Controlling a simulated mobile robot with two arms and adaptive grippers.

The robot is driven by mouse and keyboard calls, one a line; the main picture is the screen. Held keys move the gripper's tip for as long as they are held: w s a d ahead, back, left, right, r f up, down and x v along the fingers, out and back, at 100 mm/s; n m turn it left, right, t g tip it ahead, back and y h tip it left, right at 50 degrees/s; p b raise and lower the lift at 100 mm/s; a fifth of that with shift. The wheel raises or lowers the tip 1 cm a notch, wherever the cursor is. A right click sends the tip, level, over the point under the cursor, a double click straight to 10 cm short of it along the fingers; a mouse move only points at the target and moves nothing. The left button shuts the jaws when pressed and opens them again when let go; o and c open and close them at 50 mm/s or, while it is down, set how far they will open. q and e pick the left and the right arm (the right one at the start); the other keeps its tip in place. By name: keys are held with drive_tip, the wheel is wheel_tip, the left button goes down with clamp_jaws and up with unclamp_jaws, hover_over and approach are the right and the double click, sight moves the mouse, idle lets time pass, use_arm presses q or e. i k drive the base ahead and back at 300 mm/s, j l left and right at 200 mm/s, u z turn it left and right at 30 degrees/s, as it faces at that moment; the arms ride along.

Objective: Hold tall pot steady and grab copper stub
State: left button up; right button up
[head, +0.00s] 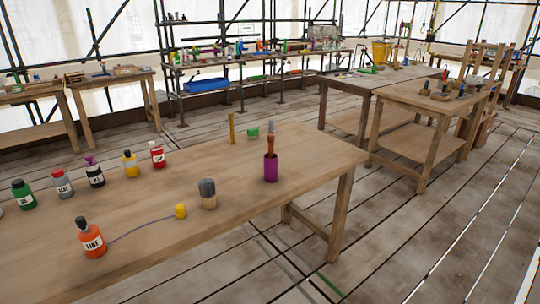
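A tall purple pot (271,169) stands upright near the right end of the wooden table. A reddish-brown, copper-coloured stub (270,144) sticks up out of its open top; its lower part is hidden inside the pot. Neither of my grippers is in the head view, and nothing is touching the pot or the stub.
The table's right end is clear.

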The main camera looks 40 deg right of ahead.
sight(270, 137)
drive_tip(key=i+l, duration=0.1)
drive_tip(key=l, duration=0.3)
drive_tip(key=i+l, duration=0.1)
drive_tip(key=l, duration=0.3)
drive_tip(key=i+l, duration=0.1)
drive_tip(key=l, duration=0.3)
drive_tip(key=i+l, duration=0.1)
drive_tip(key=l, duration=0.3)
